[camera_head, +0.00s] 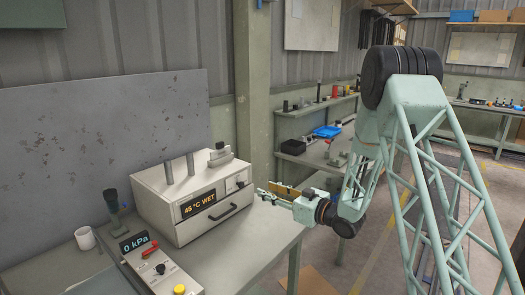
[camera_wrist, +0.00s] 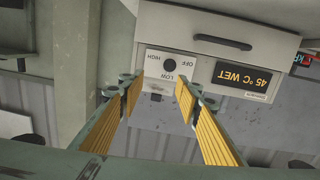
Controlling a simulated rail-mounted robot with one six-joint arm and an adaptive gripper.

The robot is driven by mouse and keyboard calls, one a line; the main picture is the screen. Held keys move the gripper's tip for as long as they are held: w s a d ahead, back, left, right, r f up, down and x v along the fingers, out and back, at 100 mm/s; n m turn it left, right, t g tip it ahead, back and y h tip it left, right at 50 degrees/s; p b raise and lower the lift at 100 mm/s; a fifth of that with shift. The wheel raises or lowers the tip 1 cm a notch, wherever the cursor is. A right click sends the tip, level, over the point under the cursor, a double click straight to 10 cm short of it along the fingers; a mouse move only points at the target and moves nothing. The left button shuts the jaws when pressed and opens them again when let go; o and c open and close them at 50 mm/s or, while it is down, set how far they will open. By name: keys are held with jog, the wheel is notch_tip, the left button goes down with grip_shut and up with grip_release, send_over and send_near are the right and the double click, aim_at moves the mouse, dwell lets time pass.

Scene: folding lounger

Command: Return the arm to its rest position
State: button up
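My arm reaches in from the right in the head view, with my gripper (camera_head: 264,194) held level at the right end of the bench, a little to the right of the white heater box (camera_head: 195,200). In the wrist view, my gripper (camera_wrist: 160,84) is open, its two yellow-padded fingers well apart with nothing between them. The box appears upside down there, with its control knob (camera_wrist: 169,65), marked HIGH, LOW and OFF, beyond the gap between the fingertips. I see no contact between fingers and knob. The display (camera_head: 198,205) reads 45 °C WET.
A control box (camera_head: 150,262) reading 0 kPa, with a red lever and yellow button, stands on the bench (camera_head: 235,258) at the front left. A white cup (camera_head: 85,238) is beside it. A green post (camera_head: 252,80) rises behind the bench. Open floor (camera_head: 375,240) lies right of it.

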jog(key=s+d+r+m+h, duration=0.2)
jog(key=d+r+h, duration=0.5)
jog(key=d+r, duration=0.4)
jog(key=s+d+r+m+h, duration=0.1)
jog(key=s+d+r+h, duration=0.15)
jog(key=s, duration=0.35)
jog(key=s+d+r+m+g+h, duration=0.1)
jog(key=s+d+r+m, duration=0.15)
jog(key=s+r, duration=0.2)
jog(key=s+d+r+m+h, duration=0.1)
jog(key=s+d+r+h, duration=0.15)
jog(key=s, duration=0.35)
jog(key=s+m+g, duration=0.3)
jog(key=s+g, duration=0.3)
jog(key=s, duration=4.1)
jog(key=shift+g, duration=0.4)
